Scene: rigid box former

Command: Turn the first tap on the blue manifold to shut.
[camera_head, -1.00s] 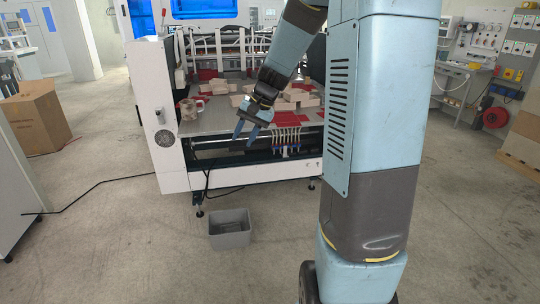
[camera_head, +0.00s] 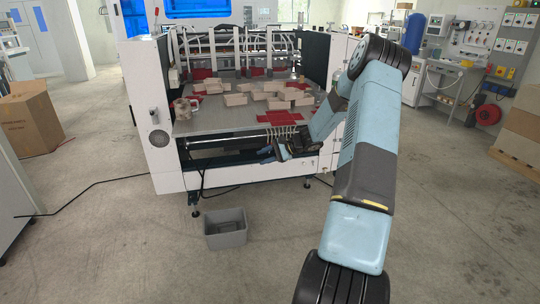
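The blue manifold sits under the front edge of the machine's table, below a row of pale hoses (camera_head: 283,132). My gripper and forearm are in front of it and hide most or all of it, so I cannot make out the first tap or its position. My gripper (camera_head: 264,155) has blue fingers that point left, just below the hoses. Whether it touches a tap is too small to tell. The gap between the fingers is not clear from here.
The white machine (camera_head: 160,160) carries a grey table with beige box pieces (camera_head: 268,95) and red sheets (camera_head: 272,116). A horizontal rail (camera_head: 215,141) runs left of my gripper. A grey bin (camera_head: 226,234) stands on the floor in front.

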